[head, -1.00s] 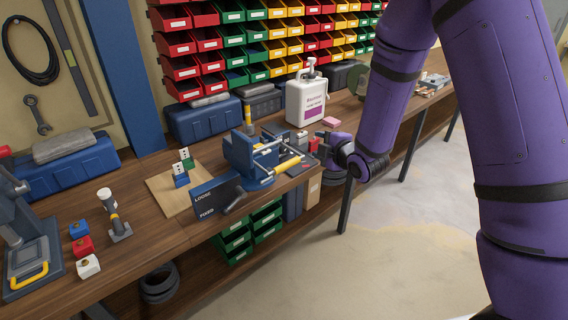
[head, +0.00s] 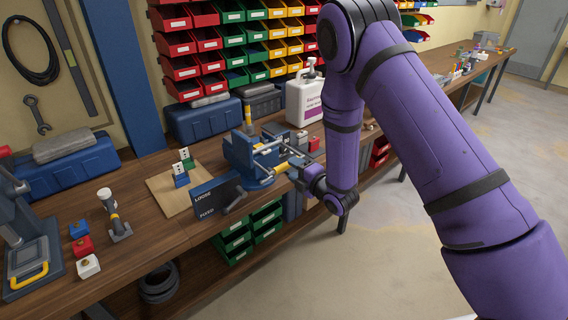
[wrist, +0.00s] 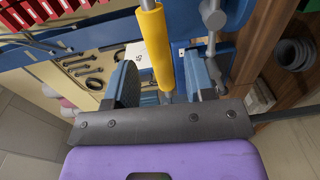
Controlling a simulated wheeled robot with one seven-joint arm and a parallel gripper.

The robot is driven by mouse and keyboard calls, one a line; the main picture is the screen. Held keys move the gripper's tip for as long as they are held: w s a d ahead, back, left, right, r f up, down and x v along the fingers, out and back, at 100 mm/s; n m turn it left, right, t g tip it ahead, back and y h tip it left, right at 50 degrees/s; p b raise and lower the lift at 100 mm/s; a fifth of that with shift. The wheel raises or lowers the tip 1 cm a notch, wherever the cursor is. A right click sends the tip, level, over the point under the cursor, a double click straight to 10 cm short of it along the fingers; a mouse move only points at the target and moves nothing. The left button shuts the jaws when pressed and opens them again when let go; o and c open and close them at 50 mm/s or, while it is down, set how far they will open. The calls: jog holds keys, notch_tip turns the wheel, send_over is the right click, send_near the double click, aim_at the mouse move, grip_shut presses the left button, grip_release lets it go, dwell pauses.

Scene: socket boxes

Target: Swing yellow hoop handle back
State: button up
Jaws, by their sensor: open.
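A bar with a yellow sleeve (head: 281,168) is at the front of the blue vise-like fixture (head: 240,152) on the bench; whether it forms a hoop is unclear. The yellow sleeve also shows in the wrist view (wrist: 154,45), running upright in the picture with a metal rod below it. My gripper (wrist: 160,68) is open, with one finger on each side of this bar in the picture; contact cannot be told. In the head view my gripper (head: 298,173) is at the fixture's right, partly hidden. A separate yellow hoop-shaped handle (head: 30,275) lies on a grey device at lower left.
A board marked LOOSE and FIXED (head: 208,204) stands at the fixture's front. A white pump bottle (head: 305,101) and blue toolboxes (head: 203,120) are behind. Small red, blue and white blocks (head: 84,246) sit at left. The floor right of the bench (head: 395,270) is clear.

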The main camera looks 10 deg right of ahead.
jog(key=shift+x, duration=2.7)
jog(key=shift+c, duration=0.2)
grip_shut()
